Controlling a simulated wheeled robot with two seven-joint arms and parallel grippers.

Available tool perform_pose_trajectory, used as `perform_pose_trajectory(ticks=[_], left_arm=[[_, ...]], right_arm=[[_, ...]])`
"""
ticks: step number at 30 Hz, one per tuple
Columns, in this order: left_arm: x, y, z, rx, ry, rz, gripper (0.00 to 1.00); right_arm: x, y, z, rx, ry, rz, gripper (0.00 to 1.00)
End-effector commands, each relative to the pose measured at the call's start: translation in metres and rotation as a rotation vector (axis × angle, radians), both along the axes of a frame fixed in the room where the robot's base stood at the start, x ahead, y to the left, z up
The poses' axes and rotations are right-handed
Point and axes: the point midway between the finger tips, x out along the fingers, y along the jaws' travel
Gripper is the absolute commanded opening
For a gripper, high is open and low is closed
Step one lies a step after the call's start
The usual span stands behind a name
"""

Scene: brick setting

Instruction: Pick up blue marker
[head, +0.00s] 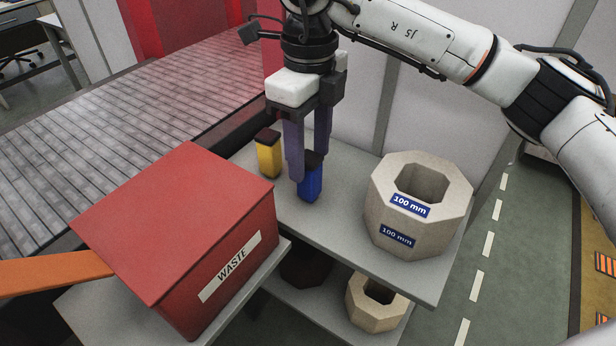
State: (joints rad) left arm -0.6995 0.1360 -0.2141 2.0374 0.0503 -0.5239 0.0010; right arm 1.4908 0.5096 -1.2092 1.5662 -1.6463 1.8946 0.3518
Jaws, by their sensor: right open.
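The blue marker (311,184) is a short upright block with a dark top, standing on the grey shelf (340,235) in the head view. My right gripper (305,168) comes down from above with its fingers pointing down, open, at the marker. One purple finger overlaps the marker's left side and hides part of it. The other finger shows behind the marker's top. I cannot tell whether either finger touches it. My left gripper is not in view.
A yellow marker (268,158) with a dark top stands left of the blue one. A red WASTE box (190,220) is at the front left. A beige octagonal 100 mm ring (448,205) stands on the right. A smaller ring (365,305) sits on the lower shelf.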

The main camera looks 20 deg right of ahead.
Motion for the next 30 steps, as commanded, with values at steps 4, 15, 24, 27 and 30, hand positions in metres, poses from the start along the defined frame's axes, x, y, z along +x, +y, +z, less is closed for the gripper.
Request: perform_pose_trajectory(ticks=[4,15,24,27,30], left_arm=[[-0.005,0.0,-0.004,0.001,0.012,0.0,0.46],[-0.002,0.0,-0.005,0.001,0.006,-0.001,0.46],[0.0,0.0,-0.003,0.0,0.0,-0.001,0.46],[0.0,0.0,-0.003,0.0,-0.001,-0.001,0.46],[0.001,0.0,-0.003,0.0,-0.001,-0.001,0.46]], right_arm=[[-0.001,0.0,-0.012,0.001,0.0,0.001,0.48],[-0.007,0.001,-0.059,0.002,0.0,0.001,0.48],[-0.006,0.001,-0.06,0.002,-0.001,0.001,0.37],[-0.006,0.001,-0.06,0.002,-0.001,0.001,0.2],[-0.006,0.001,-0.06,0.002,-0.001,0.001,0.05]])
